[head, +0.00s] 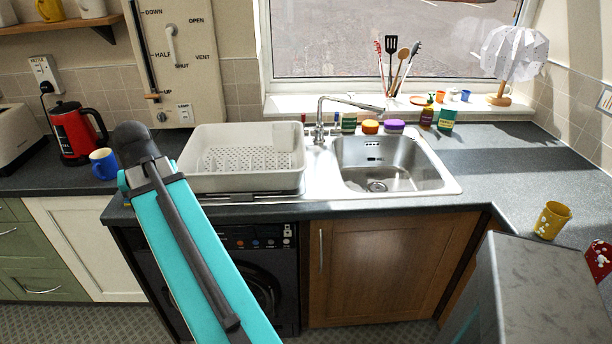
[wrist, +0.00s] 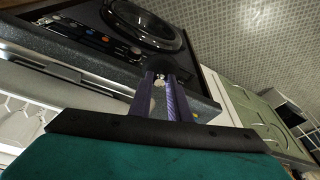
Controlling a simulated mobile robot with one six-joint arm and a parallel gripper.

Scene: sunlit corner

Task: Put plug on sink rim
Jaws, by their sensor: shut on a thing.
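The steel sink (head: 452,186) is set in the worktop under the window in the head view. Its rim is clear along the front and right, and its bowl looks empty. My gripper (wrist: 161,80) shows in the wrist view with two purple fingers pointing away from the camera. They are shut on a small dark rounded thing with a shiny metal bit, seemingly the plug (wrist: 159,81). The worktop's front edge and the washing machine lie behind it. My gripper and the plug cannot be made out in the head view, where my teal arm stands left of the sink.
A pale dish rack (head: 243,185) stands on the drainer left of the sink. The tap (head: 320,120) rises behind the bowl. Sponges (head: 393,126) and bottles (head: 447,116) line the back edge. A yellow mug (head: 552,220) stands at right. The worktop right of the sink is mostly clear.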

